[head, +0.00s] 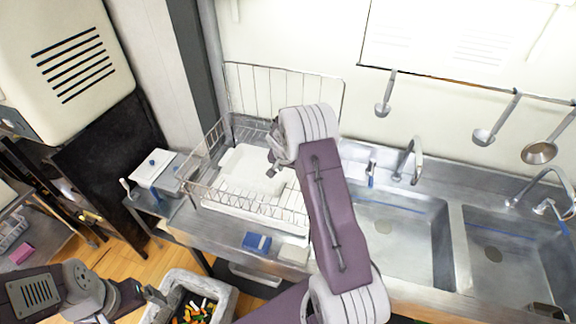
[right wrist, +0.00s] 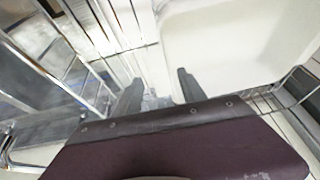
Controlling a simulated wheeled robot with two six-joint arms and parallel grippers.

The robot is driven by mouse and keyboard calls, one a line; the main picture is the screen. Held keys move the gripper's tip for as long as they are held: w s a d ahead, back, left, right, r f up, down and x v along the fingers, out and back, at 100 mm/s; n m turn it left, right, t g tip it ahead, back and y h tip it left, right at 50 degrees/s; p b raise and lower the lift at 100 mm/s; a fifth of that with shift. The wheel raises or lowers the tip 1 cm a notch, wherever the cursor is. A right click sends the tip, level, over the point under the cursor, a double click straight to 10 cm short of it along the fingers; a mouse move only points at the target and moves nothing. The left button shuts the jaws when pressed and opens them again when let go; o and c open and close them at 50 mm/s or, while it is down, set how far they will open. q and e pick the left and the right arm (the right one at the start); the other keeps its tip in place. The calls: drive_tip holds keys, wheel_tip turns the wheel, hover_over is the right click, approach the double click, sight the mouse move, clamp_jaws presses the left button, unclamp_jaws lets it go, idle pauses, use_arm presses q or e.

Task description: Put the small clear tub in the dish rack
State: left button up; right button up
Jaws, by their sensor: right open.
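The wire dish rack (head: 292,207) stands on the steel counter left of the sinks, with a white tray or basin (head: 243,172) inside it. My right gripper (head: 274,152) is over the rack, partly hidden by its own wrist. In the right wrist view the right gripper (right wrist: 158,92) has its two dark fingers apart. A small pale, see-through shape (right wrist: 156,103) shows low between them; I cannot tell whether it is the clear tub. I cannot pick out the tub for sure in the head view. My left gripper (head: 150,294) is low at the left, by a bin.
Steel sinks (head: 403,240) with taps lie right of the rack. A blue sponge (head: 257,243) and a pale block (head: 294,250) lie at the counter's front. The grey bin (head: 222,302) holds coloured scraps. A lidded container (head: 155,165) stands left of the rack. Ladles (head: 385,105) hang above.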

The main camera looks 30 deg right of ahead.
drive_tip(key=b+v, duration=0.2)
drive_tip(key=v, duration=0.9)
drive_tip(key=s+a+f+n+g+y, duration=0.1)
drive_tip(key=s+a+f+n+y, duration=0.1)
drive_tip(key=s+a+n, duration=0.55)
drive_tip(key=s+a+f+n+g+y, duration=0.1)
drive_tip(key=s+a+f+n, duration=0.15)
drive_tip(key=s+a, duration=0.95)
drive_tip(key=s+d+f+b, duration=0.2)
drive_tip(key=d+f+b, duration=0.1)
drive_tip(key=f+b, duration=0.7)
drive_tip(key=shift+d+f+b, duration=0.3)
drive_tip(key=shift+f, duration=0.3)
drive_tip(key=shift+s, duration=0.15)
